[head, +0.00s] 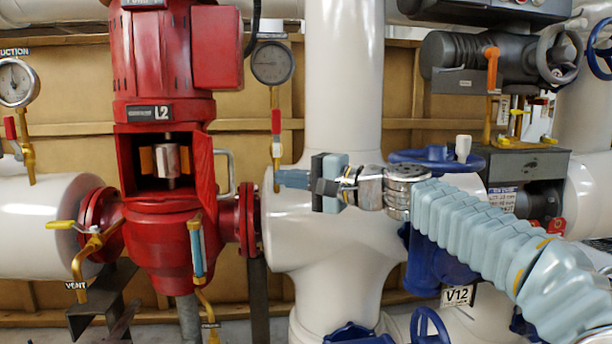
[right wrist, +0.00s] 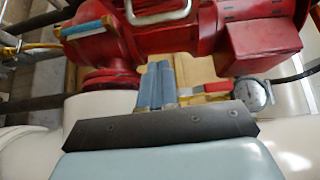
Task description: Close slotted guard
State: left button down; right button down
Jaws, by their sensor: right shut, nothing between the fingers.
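The red pump marked L2 (head: 160,230) has an open window in its middle, with a metal shaft coupling (head: 172,161) showing inside. A red guard panel (head: 204,168) stands swung outward at the right edge of this window. A silver bar handle (head: 226,173) is on the panel's right side; it also shows at the top of the right wrist view (right wrist: 160,14). Any slots in the panel are hard to make out. My right gripper (head: 280,179) is shut and empty, right of the handle and apart from it. Its blue fingers (right wrist: 157,75) point toward the pump. My left gripper is out of view.
A gauge (head: 272,63) and a yellow valve pipe with a red lever (head: 276,122) hang just beyond my right fingers. A thick white pipe (head: 343,80) stands behind my gripper. A blue tube (head: 197,250) rises at the pump's front, below the panel.

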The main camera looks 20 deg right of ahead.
jog(key=w+a+p, duration=0.1)
jog(key=w+a, duration=0.2)
jog(key=a, duration=0.3)
jog(key=shift+w, duration=0.2)
jog(key=shift+a, duration=0.1)
jog(key=shift+a, duration=0.1)
